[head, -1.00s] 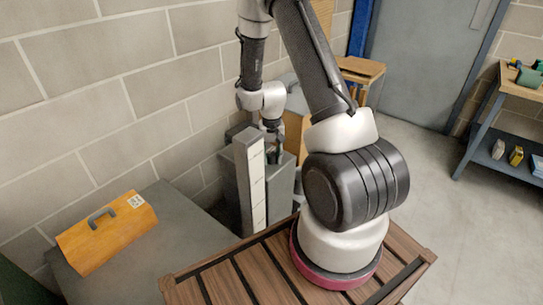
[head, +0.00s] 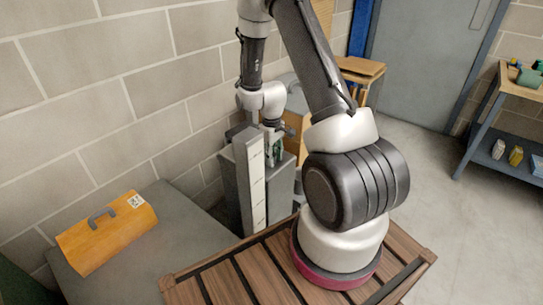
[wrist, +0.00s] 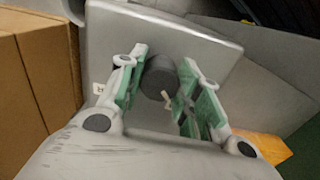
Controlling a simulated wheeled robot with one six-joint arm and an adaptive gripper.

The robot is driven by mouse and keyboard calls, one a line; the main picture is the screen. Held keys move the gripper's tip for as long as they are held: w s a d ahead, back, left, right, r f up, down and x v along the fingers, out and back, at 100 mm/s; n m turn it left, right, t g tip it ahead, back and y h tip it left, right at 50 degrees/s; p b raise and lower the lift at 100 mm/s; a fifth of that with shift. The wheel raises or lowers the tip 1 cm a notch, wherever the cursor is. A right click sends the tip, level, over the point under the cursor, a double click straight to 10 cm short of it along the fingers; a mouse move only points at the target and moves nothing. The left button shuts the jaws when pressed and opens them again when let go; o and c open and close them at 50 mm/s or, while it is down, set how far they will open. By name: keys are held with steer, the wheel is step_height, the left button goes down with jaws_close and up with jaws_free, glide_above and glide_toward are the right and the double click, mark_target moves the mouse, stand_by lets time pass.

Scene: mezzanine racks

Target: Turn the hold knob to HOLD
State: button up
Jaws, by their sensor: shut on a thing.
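The hold knob (wrist: 158,78) is a dark grey round knob on a pale grey panel (wrist: 190,38) in the wrist view. A small light pointer mark shows at its lower right. My gripper (wrist: 164,66) has its green-padded fingers on both sides of the knob and is shut on it. A small white label (wrist: 98,89) with lettering too small to read sits left of the knob, partly beside the left finger. In the head view my gripper (head: 275,146) is low behind a pale upright post, over a grey box; the knob itself is hidden there.
An orange case (head: 106,234) lies on a grey surface at the left. The tall white-faced post (head: 256,180) stands close in front of the gripper. A brick wall (head: 90,90) is behind. Brown cardboard (wrist: 35,70) is near in the wrist view. Open floor lies right.

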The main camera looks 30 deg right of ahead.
stand_by(0.4)
steer(key=o, duration=1.1)
steer(key=shift+c, duration=0.2)
step_height(320, 180, up, 12)
